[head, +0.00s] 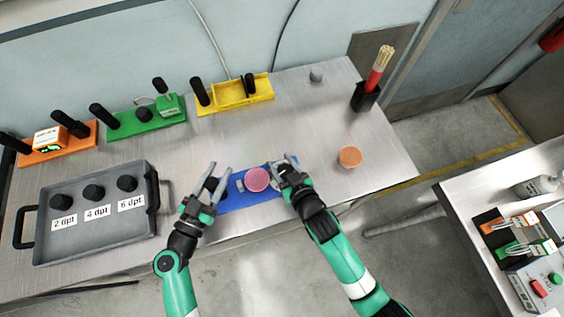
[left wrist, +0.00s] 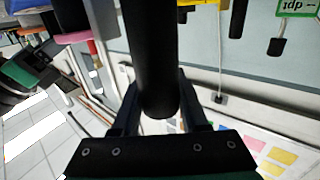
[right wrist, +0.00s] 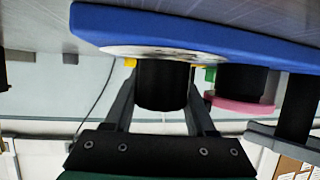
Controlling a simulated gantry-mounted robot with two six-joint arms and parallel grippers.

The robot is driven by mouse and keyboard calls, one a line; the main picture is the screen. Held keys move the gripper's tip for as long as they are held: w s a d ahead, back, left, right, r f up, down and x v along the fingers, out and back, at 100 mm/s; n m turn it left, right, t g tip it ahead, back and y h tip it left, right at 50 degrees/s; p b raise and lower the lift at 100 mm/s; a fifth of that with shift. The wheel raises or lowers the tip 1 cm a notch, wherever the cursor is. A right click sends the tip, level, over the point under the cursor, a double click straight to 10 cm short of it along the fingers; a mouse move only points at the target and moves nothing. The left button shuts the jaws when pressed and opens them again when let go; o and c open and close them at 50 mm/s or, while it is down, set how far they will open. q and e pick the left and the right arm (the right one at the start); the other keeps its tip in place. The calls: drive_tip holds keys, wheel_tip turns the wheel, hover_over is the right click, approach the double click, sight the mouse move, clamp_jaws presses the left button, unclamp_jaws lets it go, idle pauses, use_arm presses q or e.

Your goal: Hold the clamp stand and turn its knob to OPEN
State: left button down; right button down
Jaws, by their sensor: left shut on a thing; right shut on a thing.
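The blue clamp stand (head: 233,197) lies near the table's front edge, with a pink disc (head: 257,180) on it. In the left wrist view, a black upright post (left wrist: 155,60) stands between my left gripper's fingers. My left gripper (head: 220,168) is shut on this post at the stand's left end. My right gripper (head: 283,162) is shut on the black knob (right wrist: 162,85) at the right end. In the right wrist view the knob sits against a pale dial face on the blue base (right wrist: 200,32). The dial's marking is not readable, so the knob's setting cannot be told.
A grey tray (head: 100,232) with several black knobs stands at left. Orange (head: 75,152), green (head: 125,128) and yellow (head: 255,100) modules line the back. An orange disc (head: 350,157) and a black holder (head: 365,97) stand at right. The table between is clear.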

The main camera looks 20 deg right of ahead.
drive_tip(key=shift+s+a+f+n+g+y, duration=0.1)
drive_tip(key=shift+n+g+y, duration=0.1)
drive_tip(key=shift+n+y, duration=0.45)
drive_tip(key=shift+a+n+g+y, duration=0.15)
drive_tip(key=shift+n+g+y, duration=0.05)
drive_tip(key=shift+n+y, duration=0.45)
drive_tip(key=shift+s+a+f+n+g+y, duration=0.1)
drive_tip(key=shift+n+g+y, duration=0.1)
drive_tip(key=shift+n+y, duration=0.4)
drive_tip(key=c, duration=0.5)
unclamp_jaws()
drive_tip(key=shift+r, duration=0.15)
drive_tip(key=v, duration=1.2)
drive_tip(key=shift+d, duration=0.1)
